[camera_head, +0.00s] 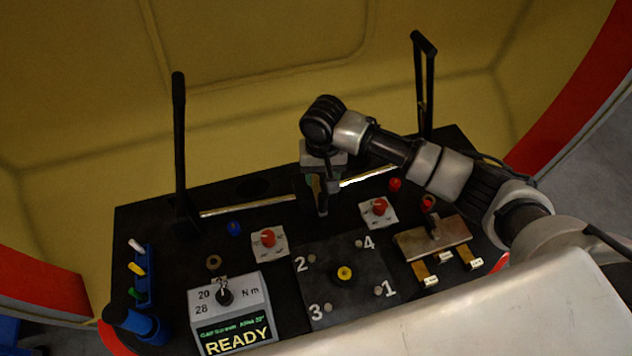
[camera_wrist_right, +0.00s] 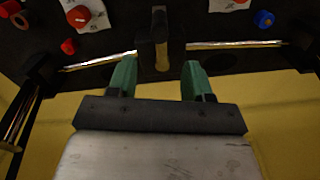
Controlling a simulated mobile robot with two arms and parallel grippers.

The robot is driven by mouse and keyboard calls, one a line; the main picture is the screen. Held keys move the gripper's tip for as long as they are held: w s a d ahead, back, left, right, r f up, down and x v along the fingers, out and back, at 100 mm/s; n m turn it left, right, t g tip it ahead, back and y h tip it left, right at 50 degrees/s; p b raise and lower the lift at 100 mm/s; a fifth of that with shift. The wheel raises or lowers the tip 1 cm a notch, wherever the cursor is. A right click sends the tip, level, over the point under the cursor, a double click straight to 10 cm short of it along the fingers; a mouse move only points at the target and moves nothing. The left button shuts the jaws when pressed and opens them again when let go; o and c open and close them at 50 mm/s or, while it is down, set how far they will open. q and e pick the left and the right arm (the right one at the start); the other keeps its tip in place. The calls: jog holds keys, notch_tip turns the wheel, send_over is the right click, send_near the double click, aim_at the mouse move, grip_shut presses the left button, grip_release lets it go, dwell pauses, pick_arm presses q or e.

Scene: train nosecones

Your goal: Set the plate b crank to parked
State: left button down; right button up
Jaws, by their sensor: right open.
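No label marks plate b, so I cannot tell which part is its crank. Two white plates with red knobs stand on the black console: a left red knob (camera_head: 268,237) and a right red knob (camera_head: 379,206). In the right wrist view one red knob (camera_wrist_right: 78,16) shows on its white plate at the top left. My right gripper (camera_head: 322,190) is over the back middle of the console, seen partly from behind. In the right wrist view its green fingers (camera_wrist_right: 157,80) are apart, with a dark upright block (camera_wrist_right: 153,48) in line with the gap; contact cannot be told. My left gripper is out of view.
A tall left lever (camera_head: 179,140) and a tall right lever (camera_head: 424,85) rise from the console. A metal rod (camera_head: 248,206) runs along the back. A numbered black plate (camera_head: 325,275), a tan lever plate (camera_head: 437,240) and a READY display box (camera_head: 229,310) stand at the front.

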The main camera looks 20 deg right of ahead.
aim_at(323, 195)
jog(key=shift+s+f, duration=0.15)
jog(key=shift+s, duration=0.05)
jog(key=f, duration=0.2)
jog(key=s+f, duration=0.1)
jog(key=f, duration=0.4)
jog(key=shift+w+f, duration=0.15)
jog(key=shift+w, duration=0.05)
notch_tip(323, 195, down, 2)
jog(key=shift+f, duration=0.25)
jog(key=shift+c, duration=0.3)
jog(key=c, duration=0.5)
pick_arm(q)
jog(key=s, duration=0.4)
pick_arm(e)
grip_shut()
